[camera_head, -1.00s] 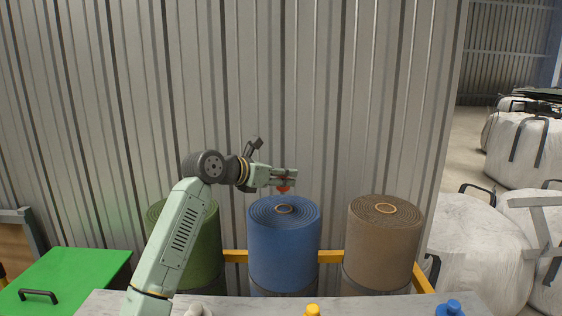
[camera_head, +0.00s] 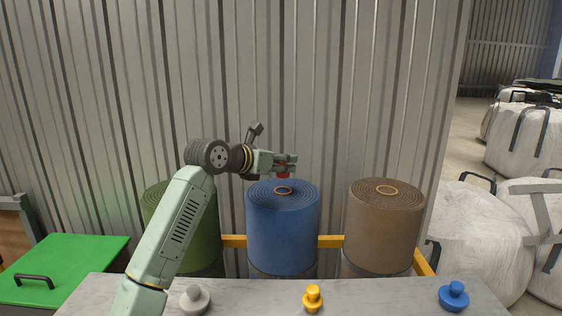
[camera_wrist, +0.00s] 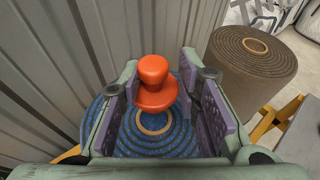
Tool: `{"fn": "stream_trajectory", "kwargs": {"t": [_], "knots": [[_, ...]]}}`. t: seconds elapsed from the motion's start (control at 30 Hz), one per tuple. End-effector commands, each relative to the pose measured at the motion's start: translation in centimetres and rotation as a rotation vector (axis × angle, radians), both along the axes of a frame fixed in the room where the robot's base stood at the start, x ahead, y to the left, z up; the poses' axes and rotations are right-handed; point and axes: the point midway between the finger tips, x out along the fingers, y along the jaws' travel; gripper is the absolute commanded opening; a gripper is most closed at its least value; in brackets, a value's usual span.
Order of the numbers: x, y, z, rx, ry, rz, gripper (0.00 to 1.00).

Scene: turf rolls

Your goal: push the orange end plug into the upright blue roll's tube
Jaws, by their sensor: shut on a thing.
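The upright blue roll (camera_head: 283,235) stands in the middle of three rolls, its tube opening (camera_head: 283,190) facing up with a tan rim. My gripper (camera_head: 285,168) is just above the roll's top and is shut on the orange end plug (camera_wrist: 154,86). The plug shows red-orange between the finger pads in the wrist view, with a knob on a wider flange. In the wrist view the tube rim (camera_wrist: 154,122) appears just below the plug in the picture, and the two look apart. The plug's lower end is hidden in the head view.
A green roll (camera_head: 160,215) stands left, partly behind my arm, and a brown roll (camera_head: 384,230) right. A yellow rail (camera_head: 330,241) runs behind. Grey, yellow (camera_head: 313,298) and blue plugs (camera_head: 453,296) stand on the grey bench (camera_head: 385,290) in front. A corrugated wall is close behind.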

Motion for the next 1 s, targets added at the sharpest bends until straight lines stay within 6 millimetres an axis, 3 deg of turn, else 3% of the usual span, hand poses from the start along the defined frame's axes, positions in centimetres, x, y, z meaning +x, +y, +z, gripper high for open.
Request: {"fn": "stream_trajectory", "kwargs": {"t": [0.3, 1.0], "knots": [[0.0, 0.0, -2.6, 0.000, -0.001, 0.000, 0.00], [0.0, 0.0, -2.9, -0.001, -0.001, 0.000, 0.00]]}}
